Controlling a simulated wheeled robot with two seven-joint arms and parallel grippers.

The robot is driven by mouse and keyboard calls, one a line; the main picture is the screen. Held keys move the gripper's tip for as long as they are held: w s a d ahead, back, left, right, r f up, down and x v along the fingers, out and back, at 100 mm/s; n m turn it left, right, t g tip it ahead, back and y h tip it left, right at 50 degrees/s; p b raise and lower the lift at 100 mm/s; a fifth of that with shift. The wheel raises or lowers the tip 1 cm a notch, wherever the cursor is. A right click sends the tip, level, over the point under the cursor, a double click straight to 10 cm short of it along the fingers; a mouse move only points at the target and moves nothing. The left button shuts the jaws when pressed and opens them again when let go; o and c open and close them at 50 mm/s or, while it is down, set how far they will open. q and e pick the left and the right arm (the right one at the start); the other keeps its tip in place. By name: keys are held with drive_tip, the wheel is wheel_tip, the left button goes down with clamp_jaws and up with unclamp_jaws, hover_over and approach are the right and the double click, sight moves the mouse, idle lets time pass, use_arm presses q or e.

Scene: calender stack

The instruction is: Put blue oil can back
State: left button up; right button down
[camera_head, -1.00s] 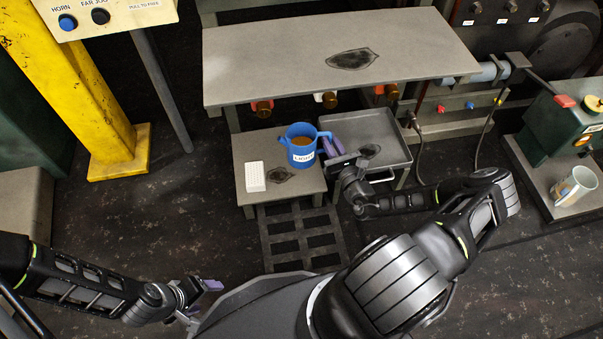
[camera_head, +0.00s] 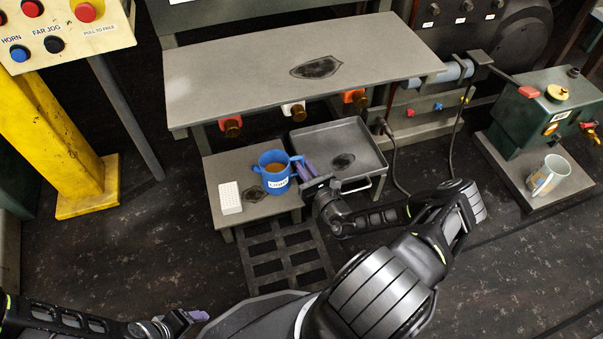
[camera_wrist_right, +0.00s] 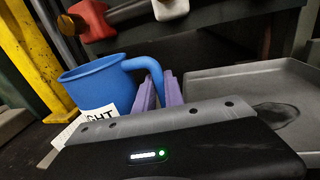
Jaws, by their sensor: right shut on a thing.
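The blue oil can (camera_head: 276,182), with a white label and brown contents, is at the low grey stand (camera_head: 222,168), beside a white block. It looks upright in the head view. Whether its base touches the stand is unclear. My right gripper (camera_head: 304,170) is shut on the can's handle from the right, its purple fingers at the handle. In the right wrist view the can (camera_wrist_right: 92,86) and handle (camera_wrist_right: 143,63) show behind the purple fingers (camera_wrist_right: 160,92). My left gripper (camera_head: 193,316) is low at the bottom left, away from the can; its opening is unclear.
A white perforated block (camera_head: 230,197) lies left of the can. A grey tray (camera_head: 368,150) stands right of it. A mug (camera_head: 550,175) stands far right.

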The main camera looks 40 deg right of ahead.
drive_tip(key=shift+f+b, duration=1.15)
drive_tip(key=shift+f, duration=1.15)
drive_tip(key=shift+f, duration=0.2)
drive_tip(key=c, duration=1.4)
unclamp_jaws()
drive_tip(key=shift+c, duration=0.2)
drive_tip(key=shift+s+r, duration=0.1)
drive_tip(key=shift+r, duration=0.15)
drive_tip(key=s+a+p, duration=0.1)
drive_tip(key=s+p, duration=0.3)
drive_tip(key=s, duration=0.7)
drive_tip(key=shift+s+a, duration=0.4)
